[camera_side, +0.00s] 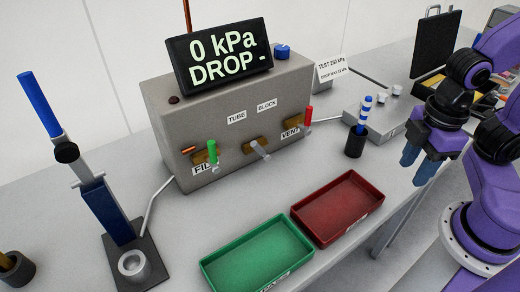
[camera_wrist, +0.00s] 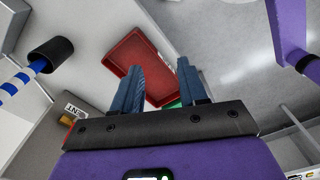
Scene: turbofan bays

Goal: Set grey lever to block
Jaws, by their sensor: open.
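The grey lever (camera_side: 260,150) is the middle one of three on the front of the grey test box (camera_side: 225,125) in the side view. It sticks out forward and down to the right, below the labels TUBE (camera_side: 236,117) and BLOCK (camera_side: 267,105). A green lever (camera_side: 212,152) by the FILL label is to its left, and a red lever (camera_side: 308,116) by the VENT label is to its right; both point up. My gripper (camera_side: 413,170) is open and empty at the right, well away from the levers. Its blue fingers also show in the wrist view (camera_wrist: 158,85).
A green tray (camera_side: 258,256) and a red tray (camera_side: 338,207) lie in front of the box. A dark cup (camera_side: 355,142) with a blue-and-white striped rod stands between box and gripper. The display (camera_side: 226,54) reads 0 kPa, DROP -. A press stand (camera_side: 104,209) is at left.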

